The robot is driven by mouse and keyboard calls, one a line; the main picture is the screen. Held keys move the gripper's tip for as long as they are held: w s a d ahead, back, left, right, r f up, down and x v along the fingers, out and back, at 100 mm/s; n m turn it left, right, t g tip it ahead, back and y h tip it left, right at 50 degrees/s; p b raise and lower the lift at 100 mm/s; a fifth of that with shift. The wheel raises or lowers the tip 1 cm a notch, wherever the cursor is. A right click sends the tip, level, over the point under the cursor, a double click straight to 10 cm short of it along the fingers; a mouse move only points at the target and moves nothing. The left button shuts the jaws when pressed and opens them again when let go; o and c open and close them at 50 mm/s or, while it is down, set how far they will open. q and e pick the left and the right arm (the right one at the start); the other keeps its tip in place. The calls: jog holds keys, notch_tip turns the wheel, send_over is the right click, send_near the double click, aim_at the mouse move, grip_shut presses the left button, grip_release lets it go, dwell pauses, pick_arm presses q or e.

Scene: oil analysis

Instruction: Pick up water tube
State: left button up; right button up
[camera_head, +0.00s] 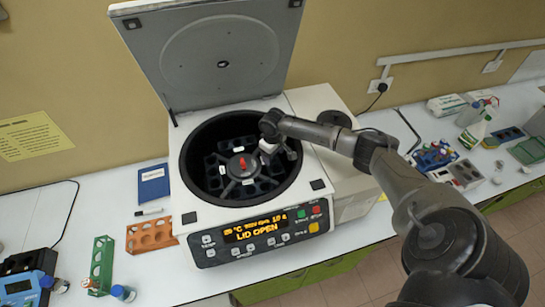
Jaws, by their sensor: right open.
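The open centrifuge (330,188) stands in the middle, its lid (220,55) raised and its display reading "LID OPEN". Its dark rotor (215,172) has several slots and a red knob (243,163) at the centre. My right gripper (270,158) reaches in from the right and points down over the right side of the rotor. It is open. A small pale shape (268,147) shows at it; I cannot tell if this is a tube cap or part of the gripper. No tube is clearly identifiable as the water tube. My left gripper is not in view.
An orange rack (151,236), a green rack (101,265), a blue-capped tube (123,293) and a blue booklet (153,183) lie left of the centrifuge. A rack with coloured caps (433,156) and bottles stand at the right. The raised lid blocks the back.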

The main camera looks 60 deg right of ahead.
jog(key=shift+c, duration=0.2)
jog(key=c, duration=1)
jog(key=shift+o, duration=0.2)
notch_tip(320, 180, up, 10)
jog(key=shift+r+b, duration=0.1)
jog(key=shift+b, duration=0.95)
